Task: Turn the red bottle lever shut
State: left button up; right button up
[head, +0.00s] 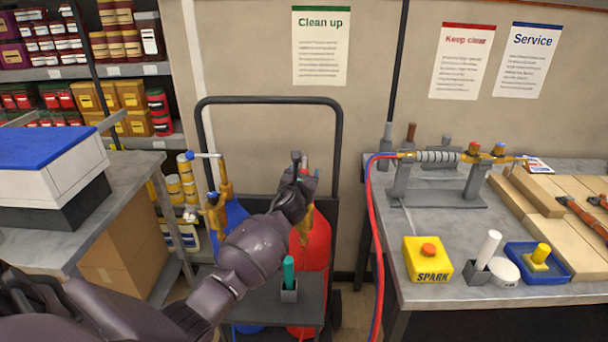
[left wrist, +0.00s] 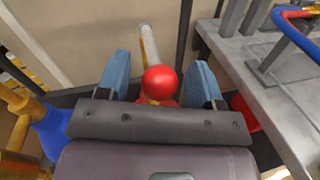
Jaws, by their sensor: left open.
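The red bottle (head: 318,245) stands in the cart beside the blue bottle (head: 233,218). Its brass valve (head: 304,222) shows partly below my left gripper (head: 304,168), which hides its lever in the head view. In the left wrist view a round red knob (left wrist: 158,82) sits between the two blue finger pads of my left gripper (left wrist: 160,78). A pale bar (left wrist: 149,45) runs away behind the knob. The fingers are open, with gaps on both sides of the knob. My right gripper is not in view.
A dark cart frame (head: 268,100) surrounds the bottles. A grey shelf (head: 270,308) with a green-handled tool sits in front. The right workbench (head: 400,255) holds a torch rig with red and blue hoses (head: 368,200). A left table (head: 60,235) carries boxes.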

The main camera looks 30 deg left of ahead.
pick_arm(q)
grip_shut()
dwell(0.3)
